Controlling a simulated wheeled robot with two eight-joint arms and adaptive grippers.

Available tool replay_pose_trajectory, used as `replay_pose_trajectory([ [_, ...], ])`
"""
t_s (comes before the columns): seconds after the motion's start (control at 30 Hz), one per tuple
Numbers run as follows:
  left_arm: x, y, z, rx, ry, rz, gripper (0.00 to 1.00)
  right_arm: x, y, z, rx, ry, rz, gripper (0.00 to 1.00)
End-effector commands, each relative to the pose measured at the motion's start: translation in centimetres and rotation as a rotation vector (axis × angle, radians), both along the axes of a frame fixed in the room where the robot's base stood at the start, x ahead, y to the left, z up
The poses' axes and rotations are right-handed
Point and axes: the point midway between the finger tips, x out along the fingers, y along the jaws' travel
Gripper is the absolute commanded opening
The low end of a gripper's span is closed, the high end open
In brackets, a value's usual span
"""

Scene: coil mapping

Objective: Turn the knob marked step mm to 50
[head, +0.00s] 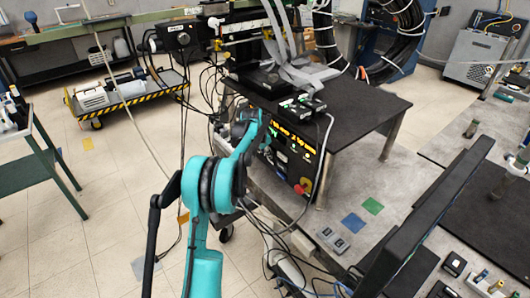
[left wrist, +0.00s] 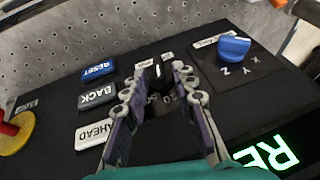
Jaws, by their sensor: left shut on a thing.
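The black control box (head: 292,160) stands under the dark table in the head view, and my left arm reaches to its front. In the left wrist view, my left gripper (left wrist: 157,80) has its two fingers on either side of a dark knob (left wrist: 161,72) and is shut on it. White numbers show around the knob, partly covered by the fingers. A "30" seems readable below it; the number at its pointer is too small to tell. My right gripper is in neither view.
On the same panel are RESET (left wrist: 99,69), BACK (left wrist: 97,95) and AHEAD (left wrist: 95,134) buttons, a blue selector (left wrist: 233,47) marked X, Y, Z, and a red stop button (left wrist: 8,129) on yellow. A green lit display (left wrist: 266,152) is at lower right. Cables (head: 265,232) hang beside the box.

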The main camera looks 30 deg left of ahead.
Motion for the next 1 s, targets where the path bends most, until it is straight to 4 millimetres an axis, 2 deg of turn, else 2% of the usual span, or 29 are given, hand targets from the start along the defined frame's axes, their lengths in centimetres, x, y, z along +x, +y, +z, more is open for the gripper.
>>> replay_pose_trajectory([
  [0.5, -0.4, -1.1, -0.7, 0.385, -0.161, -0.003, 0.0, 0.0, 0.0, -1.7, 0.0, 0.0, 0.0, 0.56],
  [1.0, -0.5, -1.3, -0.8, 0.539, -0.223, -0.001, 0.0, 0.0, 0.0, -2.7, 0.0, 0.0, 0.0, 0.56],
])
